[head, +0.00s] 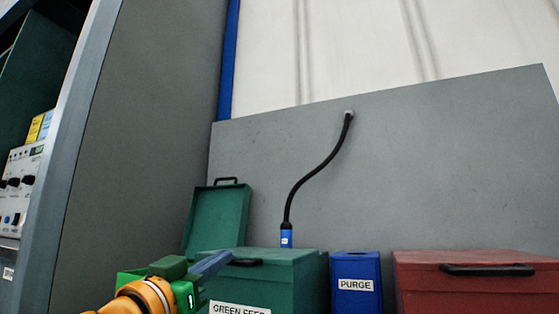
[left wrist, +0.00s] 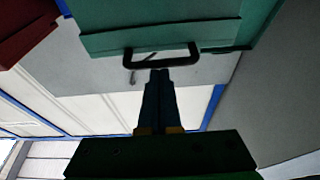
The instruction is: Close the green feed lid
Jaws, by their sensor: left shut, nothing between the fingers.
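The green feed box (head: 290,272) stands at the bottom centre of the head view, its "GREEN FEED" label cut by the lower edge. Its green lid (head: 285,254) appears down on the box, with a black handle (head: 246,262) at the front. My left gripper (head: 225,258) is shut and empty, its fingertips beside the handle's left end. In the left wrist view, the fingertips (left wrist: 159,74) are at the bar of the handle (left wrist: 190,58); I cannot tell whether they touch. The lid (left wrist: 160,38) shows beyond it. My right gripper is not in view.
Another green lid (head: 218,218) with a handle stands raised behind, at left. A blue "PURGE" box (head: 356,270) and a red lidded box (head: 480,285) stand to the right. A black cable (head: 300,185) with a blue end hangs behind. A grey cabinet panel (head: 150,150) bounds the left.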

